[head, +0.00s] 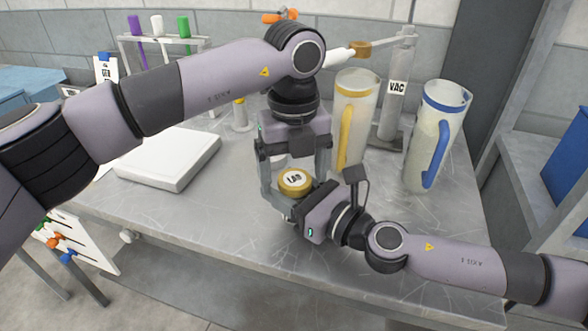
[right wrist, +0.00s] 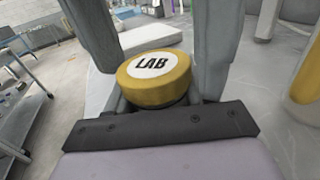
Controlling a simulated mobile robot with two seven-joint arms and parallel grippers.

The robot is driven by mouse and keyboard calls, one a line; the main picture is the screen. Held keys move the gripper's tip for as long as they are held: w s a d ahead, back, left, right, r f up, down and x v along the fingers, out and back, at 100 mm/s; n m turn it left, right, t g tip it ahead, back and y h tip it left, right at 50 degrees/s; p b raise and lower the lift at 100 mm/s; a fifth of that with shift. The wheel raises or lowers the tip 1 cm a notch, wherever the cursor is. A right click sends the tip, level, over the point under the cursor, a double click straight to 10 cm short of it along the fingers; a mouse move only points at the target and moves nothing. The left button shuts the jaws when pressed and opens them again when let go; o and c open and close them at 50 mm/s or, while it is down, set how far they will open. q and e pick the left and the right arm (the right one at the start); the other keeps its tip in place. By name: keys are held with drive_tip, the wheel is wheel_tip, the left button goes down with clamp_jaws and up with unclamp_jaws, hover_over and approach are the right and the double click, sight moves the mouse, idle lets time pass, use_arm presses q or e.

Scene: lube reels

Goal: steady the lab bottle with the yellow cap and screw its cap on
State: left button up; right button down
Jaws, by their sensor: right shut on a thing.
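The lab bottle shows mainly its yellow cap (head: 295,182), marked LAB; the cap is also large in the right wrist view (right wrist: 154,78). The cap looks about level; its seating is hidden. My left gripper (head: 294,178) points down from above, its open fingers on either side of the cap, with a slight gap in the head view. My right gripper (head: 287,205) reaches in from the right, just below the cap, shut on the bottle. The bottle's body is mostly hidden by the grippers.
A jug with a yellow handle (head: 355,115) and one with a blue handle (head: 436,135) stand behind to the right. A VAC-labelled stand (head: 394,100) is between them. A white flat device (head: 170,157) lies left.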

use_arm(q)
drive_tip(key=shift+r, duration=0.25)
use_arm(e)
drive_tip(key=shift+a, duration=0.1)
use_arm(q)
wheel_tip(320, 180, up, 12)
drive_tip(key=shift+f, duration=0.25)
use_arm(e)
drive_tip(key=shift+c, duration=1.7)
unclamp_jaws()
use_arm(q)
drive_tip(key=shift+f+b, duration=0.3)
use_arm(e)
drive_tip(key=shift+v, duration=3.65)
